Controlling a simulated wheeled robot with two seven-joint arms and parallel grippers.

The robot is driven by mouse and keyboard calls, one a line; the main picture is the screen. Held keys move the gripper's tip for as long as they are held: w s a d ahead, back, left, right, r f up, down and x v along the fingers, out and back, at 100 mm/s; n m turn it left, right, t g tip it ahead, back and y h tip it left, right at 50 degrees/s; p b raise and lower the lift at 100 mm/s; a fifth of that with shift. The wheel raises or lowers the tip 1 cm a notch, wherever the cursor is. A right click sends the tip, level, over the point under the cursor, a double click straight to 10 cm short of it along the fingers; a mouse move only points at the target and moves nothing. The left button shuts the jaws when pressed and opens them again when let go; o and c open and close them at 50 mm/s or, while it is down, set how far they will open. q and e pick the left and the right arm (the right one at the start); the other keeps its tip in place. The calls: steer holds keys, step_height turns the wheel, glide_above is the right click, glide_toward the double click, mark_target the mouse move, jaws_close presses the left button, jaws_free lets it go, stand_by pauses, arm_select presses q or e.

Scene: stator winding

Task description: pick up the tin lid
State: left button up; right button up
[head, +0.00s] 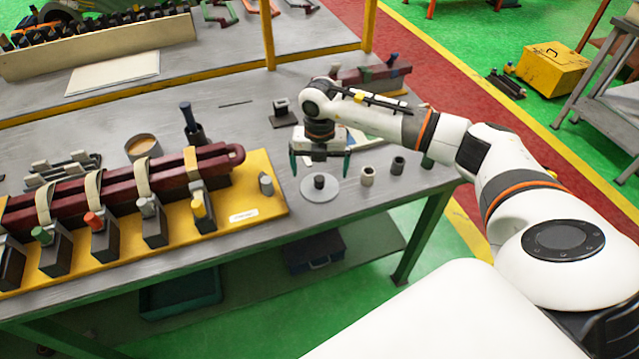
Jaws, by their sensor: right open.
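The tin lid (328,194), a flat light-grey disc with a small dark knob in its middle, lies on the grey workbench near its front edge. My right gripper (320,168) is above the lid, pointing down, with its two dark green-tipped fingers spread wide. The knob shows between and below the fingers, and nothing is held. An open round tin (142,148) with tan contents stands further left, behind the yellow fixture. My left gripper is not in view.
A yellow fixture board (262,207) with dark red bars, straps and several clamps fills the bench's left. A pale cylinder (367,176) and a dark cylinder (397,166) stand right of the lid. Bare bench surrounds the lid.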

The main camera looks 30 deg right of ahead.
mark_target(319, 178)
steer(key=shift+f+p, duration=0.65)
steer(key=shift+f, duration=1.7)
steer(key=c, duration=0.8)
